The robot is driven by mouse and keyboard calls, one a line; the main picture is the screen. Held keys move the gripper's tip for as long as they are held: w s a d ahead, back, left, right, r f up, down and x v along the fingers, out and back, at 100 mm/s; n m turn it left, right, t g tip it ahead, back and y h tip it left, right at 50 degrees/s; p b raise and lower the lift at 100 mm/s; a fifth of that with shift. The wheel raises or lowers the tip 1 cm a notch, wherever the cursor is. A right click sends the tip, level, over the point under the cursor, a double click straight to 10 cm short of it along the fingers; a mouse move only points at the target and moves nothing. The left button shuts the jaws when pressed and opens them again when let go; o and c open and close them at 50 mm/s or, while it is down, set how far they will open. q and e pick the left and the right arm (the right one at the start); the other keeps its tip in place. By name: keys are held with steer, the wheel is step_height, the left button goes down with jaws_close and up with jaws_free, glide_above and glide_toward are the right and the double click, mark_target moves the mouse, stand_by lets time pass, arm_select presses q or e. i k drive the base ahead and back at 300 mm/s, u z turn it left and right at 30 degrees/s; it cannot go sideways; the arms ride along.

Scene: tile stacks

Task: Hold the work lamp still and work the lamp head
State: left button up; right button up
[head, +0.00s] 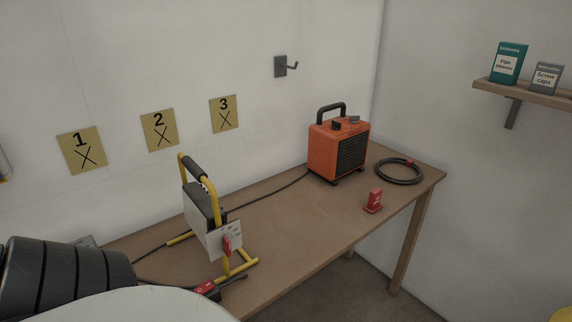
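The work lamp (204,208) stands on the wooden table (290,225), left of its middle. It has a yellow tube frame with a black grip on top, a dark head and a pale plate facing the front right. A red part (227,244) shows on the plate's lower edge. The lamp head's front face is hard to make out from here. No gripper can be made out at the lamp. Parts of my own arm fill the lower left corner and hide the table's near left end.
An orange heater (338,150), a coiled black hose (399,172) and a small red stand (374,201) are at the table's right. A dark item with a red part (206,289) lies before the lamp, partly hidden. A cable runs behind the lamp. The table's middle is clear.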

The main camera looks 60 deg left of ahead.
mark_target(198, 209)
steer(key=i, duration=0.95)
steer(key=u, duration=0.9)
steer(key=k, duration=1.25)
steer(key=u, duration=2.15)
steer(key=i, duration=0.55)
steer(key=z, duration=0.1)
